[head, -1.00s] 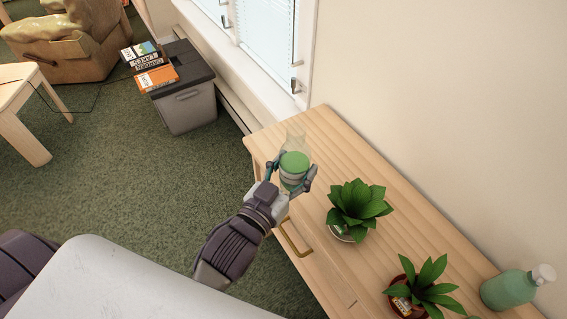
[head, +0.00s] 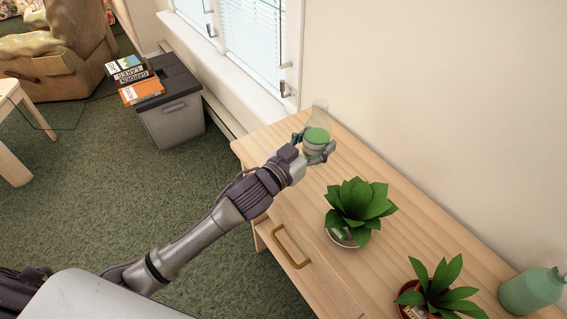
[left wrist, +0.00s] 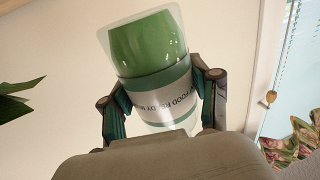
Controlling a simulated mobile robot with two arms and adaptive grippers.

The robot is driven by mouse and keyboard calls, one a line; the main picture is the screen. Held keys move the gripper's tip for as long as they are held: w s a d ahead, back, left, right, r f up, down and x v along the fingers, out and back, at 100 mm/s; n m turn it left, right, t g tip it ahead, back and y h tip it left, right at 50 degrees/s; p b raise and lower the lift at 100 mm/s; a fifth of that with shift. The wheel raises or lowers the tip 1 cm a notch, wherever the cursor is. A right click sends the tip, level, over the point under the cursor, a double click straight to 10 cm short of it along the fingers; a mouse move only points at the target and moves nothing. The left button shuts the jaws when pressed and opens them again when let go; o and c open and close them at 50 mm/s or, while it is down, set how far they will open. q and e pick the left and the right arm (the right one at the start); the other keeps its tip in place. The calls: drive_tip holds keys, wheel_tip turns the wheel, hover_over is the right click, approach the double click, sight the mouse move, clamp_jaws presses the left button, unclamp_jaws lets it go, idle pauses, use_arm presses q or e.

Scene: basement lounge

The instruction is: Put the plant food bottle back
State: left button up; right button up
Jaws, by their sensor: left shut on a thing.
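The plant food bottle (head: 317,136) is between the fingers of my left gripper (head: 314,150), above the far end of the wooden cabinet top (head: 392,157). It has a green part and a pale label band, with a clear part showing beyond the green in the head view. In the left wrist view the bottle (left wrist: 150,75) is tilted slightly, its lettering upside down. Both fingers of the left gripper (left wrist: 160,105) press on its sides at the label. I cannot tell whether the bottle touches the cabinet top. My right gripper is not in view.
A potted plant (head: 357,207) stands on the cabinet nearer to me, with a second plant (head: 440,285) and a green bottle (head: 530,290) further right. The wall and window (head: 255,45) border the back. Boxes (head: 138,80) lie on a grey bin (head: 172,120). The cabinet's far end looks mostly clear.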

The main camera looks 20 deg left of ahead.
use_arm(q)
drive_tip(key=shift+w+a+f, duration=0.2)
drive_tip(key=shift+a+f, duration=1.85)
drive_tip(key=shift+f, duration=0.15)
drive_tip(key=shift+w+a+f, duration=0.2)
drive_tip(key=shift+a+f, duration=1.8)
drive_tip(key=shift+f, duration=0.2)
drive_tip(key=shift+f, duration=0.15)
drive_tip(key=o, duration=1.4)
